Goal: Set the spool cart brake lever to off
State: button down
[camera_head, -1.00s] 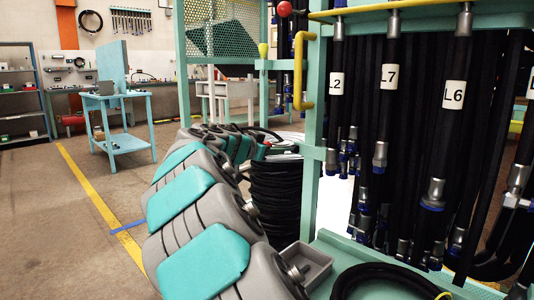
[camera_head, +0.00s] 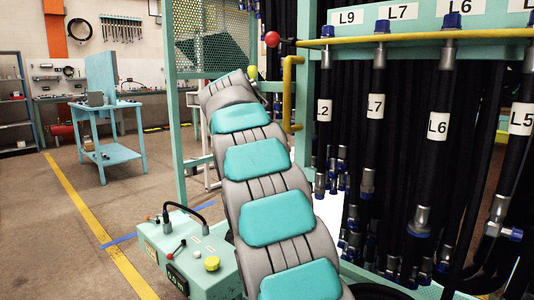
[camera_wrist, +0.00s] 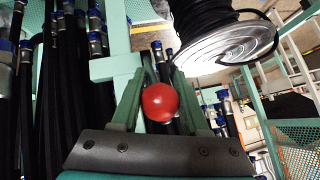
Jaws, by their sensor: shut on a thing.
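In the wrist view my gripper (camera_wrist: 159,98) has its two green fingers on either side of a round red knob (camera_wrist: 160,102), shut on it. The knob's stem and any lever arm or brake marking are hidden. A spool (camera_wrist: 225,45) with a shiny metal flange and black hose wound on it is at the upper right of that view. In the head view my arm reaches up and away, and its own links hide the gripper's fingers.
A hose rack (camera_head: 420,38) with several labelled hanging hoses fills the right side. A yellow bent handle (camera_head: 290,95) is close right of my arm. A green pump box (camera_head: 205,262) is at lower left. A blue-green workbench (camera_head: 105,125) stands farther left, with open floor between.

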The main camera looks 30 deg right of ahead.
jog(key=shift+w+d+r, duration=0.2)
jog(key=shift+d+r, duration=0.25)
jog(key=shift+d, duration=0.05)
jog(key=shift+w+d+r, duration=0.15)
jog(key=shift+d+r, duration=0.3)
jog(key=shift+d, duration=0.05)
jog(key=shift+f, duration=0.15)
jog(key=shift+c, duration=2.2)
grip_release()
jog(key=shift+v, duration=3.9)
jog(key=shift+a+f, duration=0.1)
